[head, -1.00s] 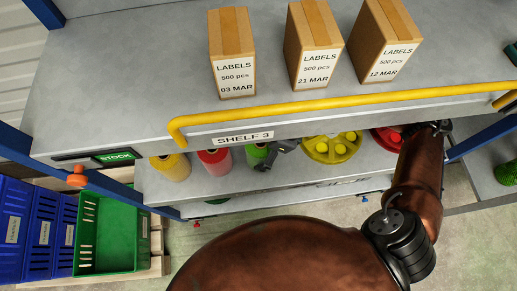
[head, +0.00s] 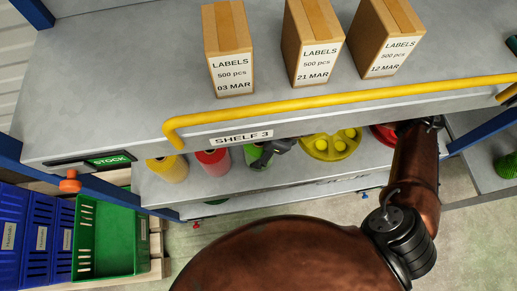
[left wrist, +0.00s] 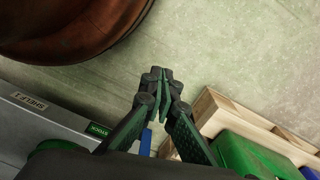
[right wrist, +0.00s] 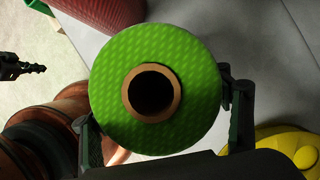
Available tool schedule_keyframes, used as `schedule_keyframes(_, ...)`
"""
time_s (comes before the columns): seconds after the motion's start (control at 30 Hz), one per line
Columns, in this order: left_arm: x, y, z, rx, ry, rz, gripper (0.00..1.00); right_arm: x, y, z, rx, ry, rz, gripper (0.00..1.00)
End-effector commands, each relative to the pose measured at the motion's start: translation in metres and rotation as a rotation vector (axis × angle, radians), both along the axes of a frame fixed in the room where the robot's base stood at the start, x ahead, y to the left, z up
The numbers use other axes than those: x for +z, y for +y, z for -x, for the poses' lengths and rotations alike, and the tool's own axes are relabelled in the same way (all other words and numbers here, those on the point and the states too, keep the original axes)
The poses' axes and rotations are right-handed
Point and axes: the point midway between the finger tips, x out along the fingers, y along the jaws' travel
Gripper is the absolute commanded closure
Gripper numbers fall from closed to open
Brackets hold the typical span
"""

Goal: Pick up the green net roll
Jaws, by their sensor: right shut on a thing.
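The green net roll (head: 250,155) stands on the lower shelf, right of a red roll (head: 212,162). In the right wrist view the green net roll (right wrist: 190,60) shows end-on, with a brown cardboard core and dark hole. My right gripper (head: 268,153) reaches in under the upper shelf and is shut on it, one finger on each side. The gripper hides part of the roll in the head view. My left gripper (left wrist: 161,76) is shut and empty over the floor, its fingertips together.
A yellow roll (head: 167,168) stands left of the red one. A yellow spool (head: 330,147) lies to the right. The upper shelf (head: 130,90), with a yellow rail (head: 340,98) and label boxes, overhangs the rolls. A green crate (head: 110,235) sits lower left.

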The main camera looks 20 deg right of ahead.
Motion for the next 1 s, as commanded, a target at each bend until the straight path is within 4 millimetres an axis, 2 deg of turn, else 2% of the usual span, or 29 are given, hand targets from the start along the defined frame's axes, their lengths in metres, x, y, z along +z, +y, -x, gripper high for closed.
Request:
schedule_keyframes(0.07,0.000,0.000,0.000,0.000,0.000,0.000,1.00,0.000,0.000,0.000,0.000,-0.001,0.001,0.43)
schedule_keyframes(0.4,0.000,0.000,0.000,0.000,-0.001,0.000,1.00,0.000,-0.001,-0.001,-0.001,-0.001,0.002,0.66)
schedule_keyframes(0.83,0.000,0.000,-0.003,0.000,-0.012,0.000,1.00,0.005,-0.001,-0.001,-0.002,-0.004,0.001,0.66)
schedule_keyframes(1.0,-0.024,0.006,0.006,0.000,-0.001,-0.010,1.00,0.016,-0.001,-0.001,-0.002,-0.004,0.000,0.66)
